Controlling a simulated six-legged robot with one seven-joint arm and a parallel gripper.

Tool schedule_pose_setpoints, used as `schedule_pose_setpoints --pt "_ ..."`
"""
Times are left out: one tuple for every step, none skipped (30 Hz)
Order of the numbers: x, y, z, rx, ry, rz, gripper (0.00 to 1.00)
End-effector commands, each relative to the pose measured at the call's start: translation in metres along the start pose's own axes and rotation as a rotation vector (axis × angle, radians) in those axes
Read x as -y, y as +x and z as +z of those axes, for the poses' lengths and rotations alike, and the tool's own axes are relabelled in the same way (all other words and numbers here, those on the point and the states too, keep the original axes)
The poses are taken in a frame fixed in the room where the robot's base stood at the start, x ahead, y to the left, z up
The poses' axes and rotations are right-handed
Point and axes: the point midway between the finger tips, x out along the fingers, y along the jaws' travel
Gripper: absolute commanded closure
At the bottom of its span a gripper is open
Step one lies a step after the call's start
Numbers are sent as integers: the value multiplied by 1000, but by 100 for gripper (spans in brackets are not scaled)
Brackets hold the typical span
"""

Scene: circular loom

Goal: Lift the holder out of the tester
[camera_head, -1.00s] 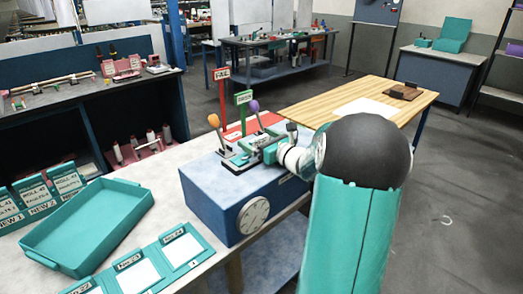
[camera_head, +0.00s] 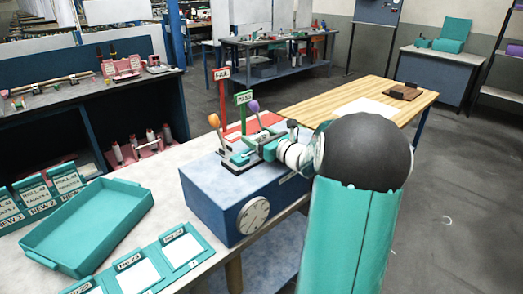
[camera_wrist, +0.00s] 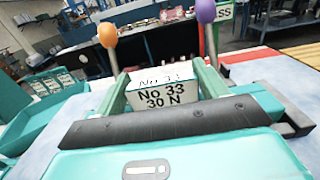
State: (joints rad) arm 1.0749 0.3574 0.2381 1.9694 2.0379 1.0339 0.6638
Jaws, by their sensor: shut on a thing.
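The tester (camera_head: 225,197) is a blue box with a pale top and a round white dial on its front. In the wrist view the holder (camera_wrist: 160,94) shows a white label reading "No 33, 30 N". My gripper (camera_wrist: 163,84) has its two green fingers on either side of the holder, shut on it. In the head view my gripper (camera_head: 262,150) is low over the tester's top, between the levers and my wrist. The holder's lower part is hidden, so I cannot tell whether it still touches its seat.
An orange-knobbed lever (camera_head: 215,122) and a purple-knobbed lever (camera_head: 254,107) stand just beyond the gripper. Red FAIL (camera_head: 222,74) and green PASS (camera_head: 243,97) signs rise behind. An empty teal tray (camera_head: 88,258) and card stands lie left. A wooden table (camera_head: 345,98) stands behind right.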

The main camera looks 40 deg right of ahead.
Motion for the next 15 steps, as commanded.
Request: schedule_pose_setpoints --pt "0 0 1 0 -1 0 55" --pt "0 0 2 0 -1 0 55" --pt "0 0 2 0 0 0 55" --pt "0 0 2 0 -1 0 55" --pt "0 0 3 0 -1 0 55" --pt "0 0 4 1 -1 0 55" --pt "0 0 6 1 -2 0 55" --pt "0 0 8 1 -2 0 55" --pt "0 0 12 2 -3 0 55" --pt "0 0 15 2 -3 0 55" --pt "0 0 18 2 -3 1 55" --pt "0 0 22 3 -4 1 55" --pt "0 0 24 2 -4 1 55" --pt "0 0 26 2 -3 2 55" --pt "0 0 28 1 -2 2 55"
